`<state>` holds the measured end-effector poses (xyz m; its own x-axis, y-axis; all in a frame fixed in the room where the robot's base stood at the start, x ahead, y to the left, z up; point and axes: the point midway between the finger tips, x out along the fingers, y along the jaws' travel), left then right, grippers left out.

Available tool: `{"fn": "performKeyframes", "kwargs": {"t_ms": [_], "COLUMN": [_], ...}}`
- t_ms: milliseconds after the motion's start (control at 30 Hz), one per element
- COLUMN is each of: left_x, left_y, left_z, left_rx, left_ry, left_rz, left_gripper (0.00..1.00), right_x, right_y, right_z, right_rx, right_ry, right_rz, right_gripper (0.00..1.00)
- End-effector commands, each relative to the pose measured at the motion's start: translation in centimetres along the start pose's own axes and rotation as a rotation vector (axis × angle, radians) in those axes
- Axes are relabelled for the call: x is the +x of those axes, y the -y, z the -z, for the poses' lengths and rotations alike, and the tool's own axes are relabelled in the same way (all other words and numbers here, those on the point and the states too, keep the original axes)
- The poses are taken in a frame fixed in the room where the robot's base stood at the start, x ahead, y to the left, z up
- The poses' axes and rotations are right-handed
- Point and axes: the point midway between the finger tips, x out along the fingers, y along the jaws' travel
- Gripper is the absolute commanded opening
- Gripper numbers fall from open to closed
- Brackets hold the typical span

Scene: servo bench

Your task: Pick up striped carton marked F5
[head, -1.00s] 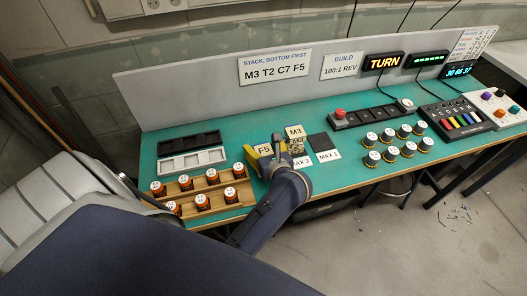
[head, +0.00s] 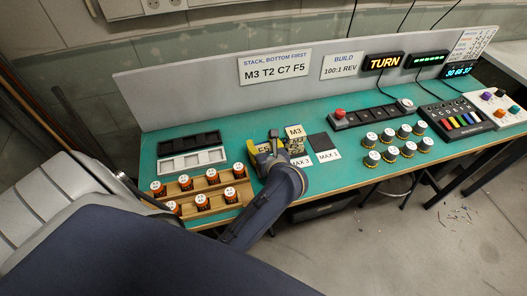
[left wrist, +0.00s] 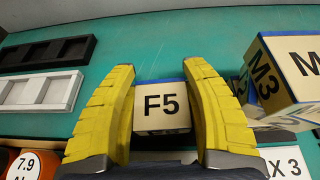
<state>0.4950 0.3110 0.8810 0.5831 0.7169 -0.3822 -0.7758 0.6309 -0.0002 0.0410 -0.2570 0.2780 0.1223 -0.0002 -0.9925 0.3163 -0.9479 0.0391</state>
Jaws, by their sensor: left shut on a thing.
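The carton marked F5 (left wrist: 162,108) sits between the yellow fingers of my left gripper (left wrist: 160,100) in the left wrist view. The gripper is shut on it, one finger along each side. In the head view my left gripper (head: 268,152) and wrist hide much of the F5 carton (head: 264,150). A carton marked M3 (head: 295,131) stands just right of it, and it also shows large at the right of the left wrist view (left wrist: 292,72). Whether F5 is lifted off the bench is hard to tell. My right gripper is not in view.
A black tray (head: 189,141) and a white tray (head: 192,160) lie to the left. A wooden rack (head: 207,201) holds several orange-labelled cylinders. Several round-topped cylinders stand further right.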

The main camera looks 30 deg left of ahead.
Motion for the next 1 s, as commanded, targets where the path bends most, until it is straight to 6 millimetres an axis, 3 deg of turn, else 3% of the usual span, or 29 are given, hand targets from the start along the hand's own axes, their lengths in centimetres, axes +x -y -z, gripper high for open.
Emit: {"fn": "performKeyframes", "kwargs": {"t_ms": [433, 1000], "left_x": [-0.3, -3.4], "left_y": [0.1, 0.0], "left_z": [-0.6, -8.2], "left_rx": [-0.003, -0.003], "left_ry": [0.0, 0.0], "left_rz": [0.001, 0.0], "left_gripper": [0.18, 0.18], "right_x": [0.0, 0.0], "right_y": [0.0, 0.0], "right_z": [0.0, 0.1], "right_rx": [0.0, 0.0], "right_ry": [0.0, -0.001], "right_rz": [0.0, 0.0], "right_gripper": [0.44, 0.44]}}
